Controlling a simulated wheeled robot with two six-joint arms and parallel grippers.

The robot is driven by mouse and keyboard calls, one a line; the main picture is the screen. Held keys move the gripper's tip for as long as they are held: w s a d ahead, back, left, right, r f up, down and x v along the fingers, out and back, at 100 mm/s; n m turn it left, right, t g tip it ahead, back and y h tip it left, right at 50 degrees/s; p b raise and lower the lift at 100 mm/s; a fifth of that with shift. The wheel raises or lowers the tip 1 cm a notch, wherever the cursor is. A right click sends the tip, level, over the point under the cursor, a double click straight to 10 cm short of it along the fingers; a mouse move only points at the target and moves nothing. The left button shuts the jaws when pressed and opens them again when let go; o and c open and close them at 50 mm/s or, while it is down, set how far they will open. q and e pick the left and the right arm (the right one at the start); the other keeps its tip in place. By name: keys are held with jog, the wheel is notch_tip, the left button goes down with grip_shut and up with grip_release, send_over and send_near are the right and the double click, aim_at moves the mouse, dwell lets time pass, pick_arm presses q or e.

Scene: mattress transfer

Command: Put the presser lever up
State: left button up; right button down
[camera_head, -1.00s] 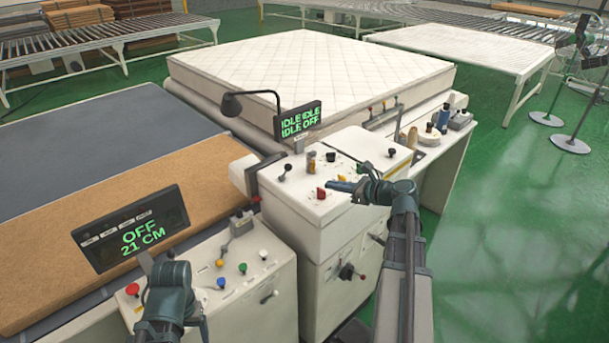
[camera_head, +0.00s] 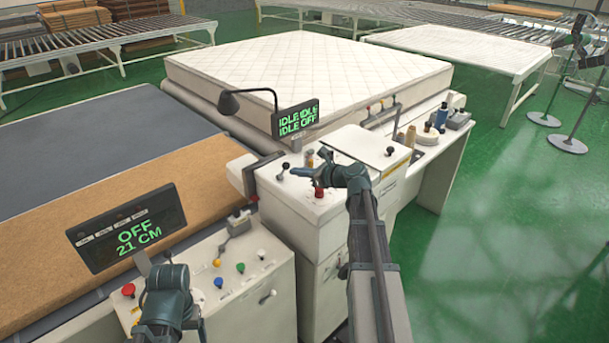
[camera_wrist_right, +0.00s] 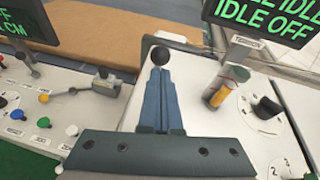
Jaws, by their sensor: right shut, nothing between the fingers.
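A lever with a round black knob (camera_head: 285,167) stands on the white machine cabinet; no label reading "presser" is legible on it. It also shows in the right wrist view (camera_wrist_right: 160,56), just beyond my fingertips. My right gripper (camera_head: 295,171) is shut and empty, its blue fingers (camera_wrist_right: 161,85) side by side and aimed at the knob. The tips are at or very near the knob; I cannot tell whether they touch it. The lever's shaft is mostly hidden in the wrist view. My left gripper (camera_head: 167,285) is over the lower left control box, its fingers not clear.
A red knob (camera_head: 319,191) and an amber spool (camera_head: 310,158) stand close to my right gripper. A display (camera_head: 296,118) reading IDLE and OFF rises behind. The left control box (camera_head: 245,252) carries coloured buttons and a grey lever. A mattress (camera_head: 310,75) lies behind.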

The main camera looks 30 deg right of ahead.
dwell(0.4)
jog(key=shift+w+a+r+p, duration=0.1)
jog(key=shift+w+r+p, duration=0.2)
jog(key=shift+p, duration=0.45)
jog(key=w+r+g+p, duration=0.1)
jog(key=g+p, duration=0.1)
jog(key=p, duration=0.3)
jog(key=w+r+g+h+p, duration=0.1)
jog(key=w+r+g+p, duration=0.1)
jog(key=p, duration=0.3)
jog(key=shift+a+r+h, duration=0.1)
jog(key=shift+a+h, duration=0.2)
jog(key=shift+a, duration=0.1)
jog(key=shift+w+a, duration=0.15)
jog(key=shift+w, duration=0.2)
jog(key=shift+w+a+r, duration=0.1)
jog(key=shift+w+a, duration=0.15)
jog(key=shift+w, duration=0.65)
jog(key=shift+w+a, duration=0.3)
jog(key=shift+w, duration=0.65)
jog(key=shift+w+a+r, duration=0.1)
jog(key=shift+w+a, duration=0.15)
jog(key=shift+w, duration=0.65)
